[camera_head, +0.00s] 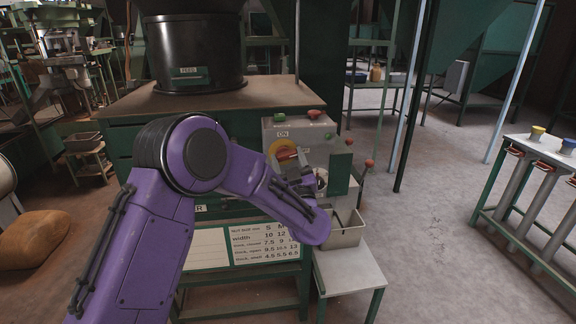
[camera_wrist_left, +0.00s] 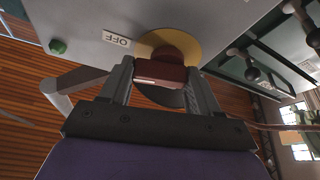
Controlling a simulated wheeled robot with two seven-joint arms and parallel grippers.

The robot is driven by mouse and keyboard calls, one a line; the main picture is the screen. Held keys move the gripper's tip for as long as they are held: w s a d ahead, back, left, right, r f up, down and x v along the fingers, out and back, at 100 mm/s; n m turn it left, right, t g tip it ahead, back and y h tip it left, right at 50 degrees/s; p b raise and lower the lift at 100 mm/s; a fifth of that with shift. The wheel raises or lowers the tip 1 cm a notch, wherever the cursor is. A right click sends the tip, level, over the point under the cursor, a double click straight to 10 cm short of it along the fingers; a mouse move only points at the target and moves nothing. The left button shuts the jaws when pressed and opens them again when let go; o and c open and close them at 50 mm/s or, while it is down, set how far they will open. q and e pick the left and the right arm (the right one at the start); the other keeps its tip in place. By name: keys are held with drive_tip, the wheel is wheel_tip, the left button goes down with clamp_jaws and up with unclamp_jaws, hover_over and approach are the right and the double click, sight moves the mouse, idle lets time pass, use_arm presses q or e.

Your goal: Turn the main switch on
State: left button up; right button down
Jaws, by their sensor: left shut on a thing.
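The main switch (camera_head: 279,146) is a red handle on a yellow round plate, on the front of a grey box (camera_head: 308,131). An ON label (camera_head: 283,134) shows above it in the head view. In the left wrist view the red handle (camera_wrist_left: 160,72) lies between the two fingers of my left gripper (camera_wrist_left: 161,80), in front of the yellow plate (camera_wrist_left: 190,43). An OFF label (camera_wrist_left: 117,40) is beside the plate. My left gripper (camera_head: 297,165) is shut on the handle; its wrist partly hides the box in the head view. My right gripper is not in view.
A green button (camera_wrist_left: 58,46) is on the same box. Red-knobbed levers (camera_head: 369,163) are to the right. A metal bin (camera_head: 346,231) stands on a small table (camera_head: 350,270) below. A black hopper (camera_head: 192,50) stands on the bench.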

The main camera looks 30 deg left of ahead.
use_arm(q)
drive_tip(key=n+g+y+b, duration=0.1)
drive_tip(key=n+g, duration=0.1)
drive_tip(key=n, duration=0.3)
drive_tip(key=shift+b, duration=0.4)
drive_tip(key=n+g, duration=0.1)
drive_tip(key=n, duration=0.1)
drive_tip(key=n+g+b, duration=0.1)
drive_tip(key=n, duration=0.2)
drive_tip(key=shift+r+g, duration=0.15)
drive_tip(key=shift+g, duration=0.15)
drive_tip(key=n+g+b, duration=0.1)
drive_tip(key=n, duration=0.1)
drive_tip(key=n+b, duration=0.1)
drive_tip(key=n, duration=0.2)
drive_tip(key=shift+r+g+h, duration=0.15)
drive_tip(key=shift+g+h, duration=0.15)
drive_tip(key=shift+g, duration=0.1)
drive_tip(key=shift+s+a+r+n+g+h+b, duration=0.1)
drive_tip(key=shift+n+g+h+b, duration=0.15)
drive_tip(key=shift+n, duration=0.6)
drive_tip(key=shift+r+n+g+h+b, duration=0.15)
drive_tip(key=shift+n+h+b, duration=0.15)
drive_tip(key=shift+n, duration=0.55)
drive_tip(key=shift+f, duration=0.1)
drive_tip(key=o, duration=1.1)
drive_tip(key=shift+c, duration=0.2)
